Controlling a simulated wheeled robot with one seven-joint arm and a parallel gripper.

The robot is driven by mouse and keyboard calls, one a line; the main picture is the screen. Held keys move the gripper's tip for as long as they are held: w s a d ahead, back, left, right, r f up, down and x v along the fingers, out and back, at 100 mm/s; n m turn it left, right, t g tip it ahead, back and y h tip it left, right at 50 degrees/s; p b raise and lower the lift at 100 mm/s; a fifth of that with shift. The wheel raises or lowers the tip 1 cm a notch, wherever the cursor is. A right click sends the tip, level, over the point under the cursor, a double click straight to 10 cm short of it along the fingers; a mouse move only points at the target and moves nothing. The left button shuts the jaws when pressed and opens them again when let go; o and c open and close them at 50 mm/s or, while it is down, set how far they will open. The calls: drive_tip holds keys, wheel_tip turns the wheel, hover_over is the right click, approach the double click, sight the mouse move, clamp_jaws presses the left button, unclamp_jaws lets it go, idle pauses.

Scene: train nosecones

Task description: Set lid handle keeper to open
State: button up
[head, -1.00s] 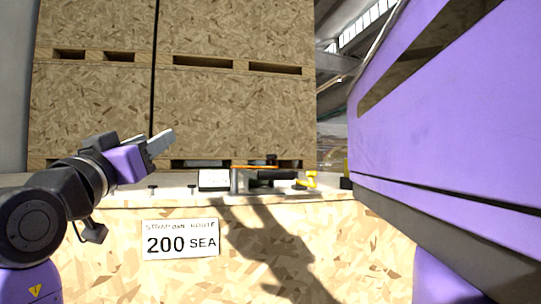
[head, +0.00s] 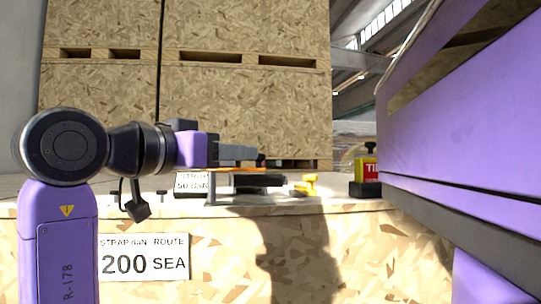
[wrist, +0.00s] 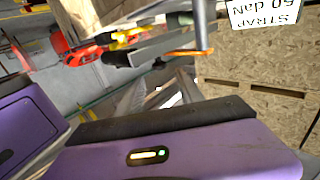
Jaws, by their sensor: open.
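My gripper (head: 240,153) reaches in from the left in the head view, its grey fingers pointing right, just above a bench fixture. The fixture has a grey bracket (head: 218,186), a thin orange strip (head: 232,170) and a dark bar (head: 262,181). A yellow piece (head: 308,184) lies at its right end. I cannot tell which part is the lid handle keeper or how it is set. The fingers hold nothing that I can see.
A large purple body (head: 465,130) bounds the right side. Chipboard crates (head: 245,110) stand behind the bench (head: 350,235).

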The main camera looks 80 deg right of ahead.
drive_tip(key=p+x, duration=0.2)
drive_tip(key=x, duration=0.5)
drive_tip(key=shift+r, duration=0.1)
drive_tip(key=shift+s+d+p, duration=0.15)
drive_tip(key=shift+d+p, duration=0.15)
drive_tip(key=shift+d, duration=0.05)
clamp_jaws()
idle(1.0)
